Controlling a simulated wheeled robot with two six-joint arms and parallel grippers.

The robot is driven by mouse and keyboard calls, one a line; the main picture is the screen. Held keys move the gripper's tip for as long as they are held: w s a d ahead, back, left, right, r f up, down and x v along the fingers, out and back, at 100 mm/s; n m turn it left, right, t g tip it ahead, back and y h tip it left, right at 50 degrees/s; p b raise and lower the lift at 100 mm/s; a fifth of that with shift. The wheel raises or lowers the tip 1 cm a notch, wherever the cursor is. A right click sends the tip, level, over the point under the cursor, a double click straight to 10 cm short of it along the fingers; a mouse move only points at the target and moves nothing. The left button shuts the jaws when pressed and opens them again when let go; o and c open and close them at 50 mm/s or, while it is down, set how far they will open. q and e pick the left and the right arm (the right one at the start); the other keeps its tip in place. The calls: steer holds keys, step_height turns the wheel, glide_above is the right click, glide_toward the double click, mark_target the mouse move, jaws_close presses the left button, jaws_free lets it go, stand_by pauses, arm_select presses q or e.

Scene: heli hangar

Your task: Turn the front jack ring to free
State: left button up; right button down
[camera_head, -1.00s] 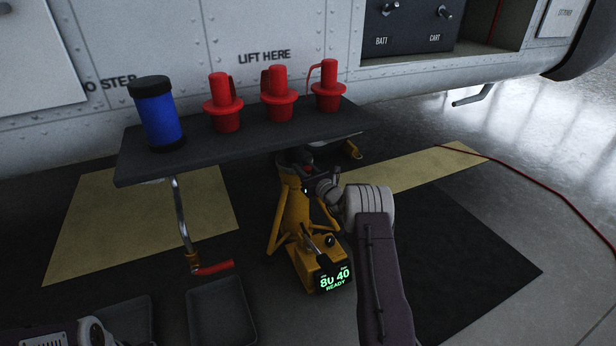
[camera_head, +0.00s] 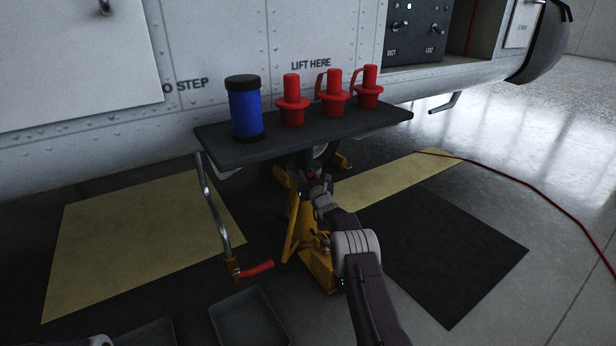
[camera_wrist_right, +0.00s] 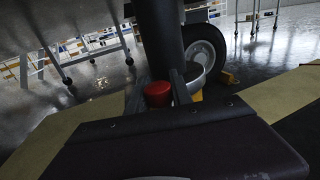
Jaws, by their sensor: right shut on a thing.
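The yellow jack (camera_head: 297,222) stands under the grey fuselage, below the dark shelf (camera_head: 330,125). My right gripper (camera_head: 311,181) is at the top of the jack, just under the shelf. In the right wrist view its two fingers (camera_wrist_right: 158,92) close on a red knob (camera_wrist_right: 158,95) beside a dark upright post (camera_wrist_right: 160,40). The knob is probably part of the jack ring; the ring itself is mostly hidden, and its setting cannot be read. My right forearm covers the jack's display. My left gripper does not show.
A blue cylinder (camera_head: 245,110) and several red plugs (camera_head: 292,105) stand on the shelf. A crank with a red handle (camera_head: 256,269) hangs at its left end. Grey trays (camera_head: 248,318) lie below. A red hose (camera_head: 540,189) crosses the floor at right.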

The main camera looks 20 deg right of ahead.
steer(key=c, duration=1.1)
jaws_free()
steer(key=shift+f, duration=0.1)
steer(key=shift+s+p, duration=0.5)
steer(key=shift+s+a+b, duration=0.25)
steer(key=shift+s, duration=1.75)
steer(key=shift+s+a+b, duration=0.2)
steer(key=shift+s+b, duration=0.05)
steer(key=shift+s, duration=1.75)
